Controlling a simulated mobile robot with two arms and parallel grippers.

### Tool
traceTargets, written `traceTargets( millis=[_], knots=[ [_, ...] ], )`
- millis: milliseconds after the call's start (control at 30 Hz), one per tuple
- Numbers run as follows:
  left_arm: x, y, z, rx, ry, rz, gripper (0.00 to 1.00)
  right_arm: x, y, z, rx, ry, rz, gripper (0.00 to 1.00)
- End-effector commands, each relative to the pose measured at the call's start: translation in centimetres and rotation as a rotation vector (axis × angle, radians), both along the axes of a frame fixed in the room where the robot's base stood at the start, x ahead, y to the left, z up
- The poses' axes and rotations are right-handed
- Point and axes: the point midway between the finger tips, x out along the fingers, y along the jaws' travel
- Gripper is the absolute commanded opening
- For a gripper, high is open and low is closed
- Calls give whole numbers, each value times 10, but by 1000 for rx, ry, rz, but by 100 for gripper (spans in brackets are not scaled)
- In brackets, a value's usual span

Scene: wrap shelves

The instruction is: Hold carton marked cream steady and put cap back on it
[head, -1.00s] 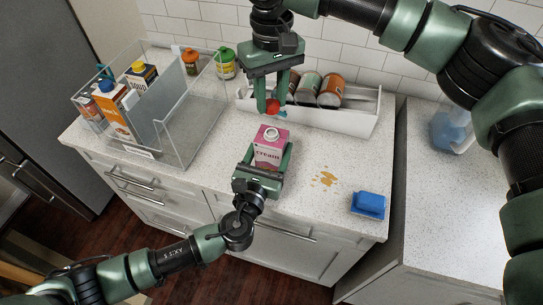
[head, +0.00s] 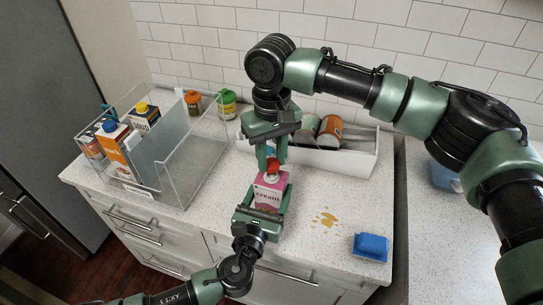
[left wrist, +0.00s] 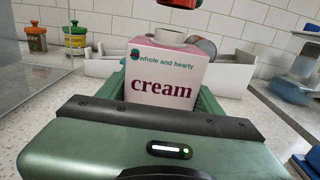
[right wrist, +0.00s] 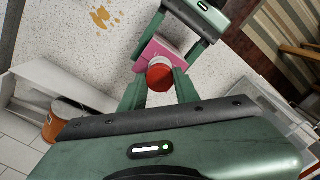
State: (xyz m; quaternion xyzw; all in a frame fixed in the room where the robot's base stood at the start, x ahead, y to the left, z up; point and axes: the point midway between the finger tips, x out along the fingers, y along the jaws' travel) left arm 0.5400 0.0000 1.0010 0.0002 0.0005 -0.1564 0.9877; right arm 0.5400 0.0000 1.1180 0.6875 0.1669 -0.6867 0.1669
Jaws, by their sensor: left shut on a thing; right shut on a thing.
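The pink and white carton marked cream (head: 270,188) stands upright on the counter; its label (left wrist: 162,90) faces the left wrist view. My left gripper (head: 266,196) is shut on its sides. My right gripper (head: 271,158) points down above the carton, shut on the red cap (head: 272,165). The cap also shows between the fingers in the right wrist view (right wrist: 160,76). In the left wrist view the cap (left wrist: 181,3) is above the white spout (left wrist: 169,37), with a gap between them.
A clear divided bin (head: 190,168) with cartons stands at the left. Orange and green-lidded jars (head: 227,104) stand behind it. A white rack (head: 352,162) holds cans at the back. A tan spill (head: 326,218) and a blue sponge-like block (head: 371,246) lie at the right.

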Motion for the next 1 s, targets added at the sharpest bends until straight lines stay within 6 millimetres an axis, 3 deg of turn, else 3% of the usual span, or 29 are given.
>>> traceTargets(
  millis=[333, 1000],
  knots=[
    [0, 0, -1, 2, 0, 1, 0, 0, 0, -17, 0, 1, 2, 0],
    [0, 0, -1, 2, 0, 1, 0, 0, 0, -20, 0, 1, 2, 0]
  ],
)
